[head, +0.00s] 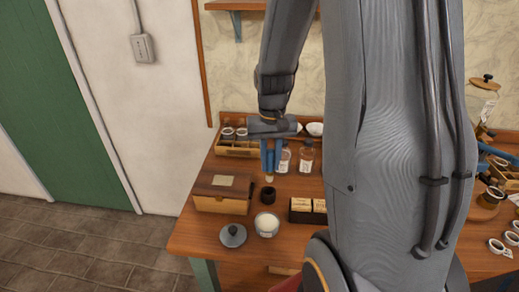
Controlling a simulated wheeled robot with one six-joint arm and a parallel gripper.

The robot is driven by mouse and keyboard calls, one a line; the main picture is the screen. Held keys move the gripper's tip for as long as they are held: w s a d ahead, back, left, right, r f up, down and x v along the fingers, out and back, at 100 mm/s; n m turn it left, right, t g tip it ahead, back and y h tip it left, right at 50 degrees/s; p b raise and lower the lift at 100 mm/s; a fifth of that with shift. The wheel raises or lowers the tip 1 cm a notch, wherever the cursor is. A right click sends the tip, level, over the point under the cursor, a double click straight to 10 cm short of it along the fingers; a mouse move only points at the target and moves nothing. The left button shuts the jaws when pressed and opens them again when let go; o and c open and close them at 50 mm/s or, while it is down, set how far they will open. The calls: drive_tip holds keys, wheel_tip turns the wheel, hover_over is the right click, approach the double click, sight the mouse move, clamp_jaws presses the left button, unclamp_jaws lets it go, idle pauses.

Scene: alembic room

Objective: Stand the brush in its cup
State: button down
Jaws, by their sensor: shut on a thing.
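My gripper (268,166) is above the left part of the wooden table, its blue fingers pointing down. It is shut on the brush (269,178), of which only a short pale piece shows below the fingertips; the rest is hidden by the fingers. A small dark round cup (268,195) stands on the table just below the brush in the picture. I cannot tell whether the brush's lower end is over the cup or behind it. The two look apart.
Close around the cup are a wooden box (222,194), an open white-filled jar (266,225), a grey lid (232,235), a box of labelled packets (307,211) and clear bottles (305,158). A wooden rack (237,147) stands behind. My arm hides the table's middle.

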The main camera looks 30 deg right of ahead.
sight(270, 170)
drive_tip(key=shift+w, duration=0.2)
drive_tip(key=shift+f+b, duration=1.95)
drive_tip(key=shift+f, duration=0.15)
drive_tip(key=shift+f+b, duration=0.7)
drive_tip(key=shift+f, duration=1.05)
drive_tip(key=c, duration=1)
unclamp_jaws()
drive_tip(key=shift+r, duration=0.15)
